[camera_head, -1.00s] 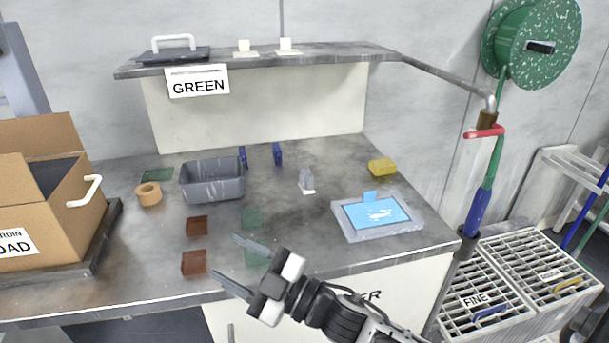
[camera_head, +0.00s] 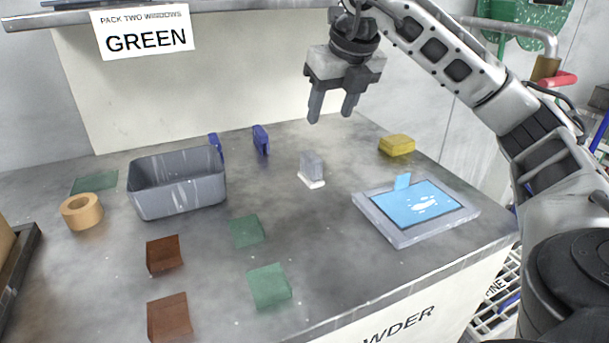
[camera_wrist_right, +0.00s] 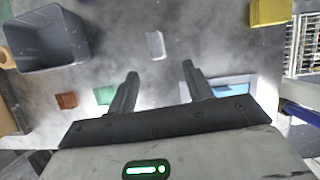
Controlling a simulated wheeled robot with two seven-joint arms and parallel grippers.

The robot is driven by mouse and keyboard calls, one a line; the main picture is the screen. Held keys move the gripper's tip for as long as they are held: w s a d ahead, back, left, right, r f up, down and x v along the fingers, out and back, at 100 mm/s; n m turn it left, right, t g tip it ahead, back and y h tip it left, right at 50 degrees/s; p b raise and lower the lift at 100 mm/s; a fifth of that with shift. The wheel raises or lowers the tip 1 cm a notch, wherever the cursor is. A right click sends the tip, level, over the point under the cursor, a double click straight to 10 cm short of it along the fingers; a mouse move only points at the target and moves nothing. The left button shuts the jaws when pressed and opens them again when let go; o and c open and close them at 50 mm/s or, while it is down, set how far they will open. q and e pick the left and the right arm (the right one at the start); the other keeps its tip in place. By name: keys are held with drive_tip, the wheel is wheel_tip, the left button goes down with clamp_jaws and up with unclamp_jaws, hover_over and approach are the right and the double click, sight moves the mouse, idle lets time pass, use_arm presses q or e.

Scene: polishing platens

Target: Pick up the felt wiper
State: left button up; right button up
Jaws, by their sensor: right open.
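The felt wiper looks to be the small grey block on a white base (camera_head: 312,168), standing upright on the grey bench in the head view. It also shows near the top middle of the right wrist view (camera_wrist_right: 155,45). My right gripper (camera_head: 331,112) is open and empty, fingers pointing down, above the bench and apart from the wiper. In the right wrist view the wiper lies beyond the fingertips, roughly in line with the gap between them (camera_wrist_right: 160,72). My left gripper is out of view.
A grey bin (camera_head: 178,190) and two blue items (camera_head: 261,140) stand left of the wiper. A yellow block (camera_head: 397,145) and a tray with a blue panel (camera_head: 400,235) are to its right. Green and brown squares (camera_head: 164,254) lie in front. A shelf (camera_head: 50,20) overhangs the back.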

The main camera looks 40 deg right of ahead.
sight(313, 156)
drive_tip(key=x, duration=0.9)
drive_tip(key=shift+a+b, duration=0.15)
drive_tip(key=shift+b, duration=0.25)
drive_tip(key=shift+a+x, duration=0.2)
drive_tip(key=shift+x, duration=1.15)
drive_tip(key=shift+a+x, duration=0.25)
drive_tip(key=shift+x, duration=1.05)
drive_tip(key=c, duration=1.1)
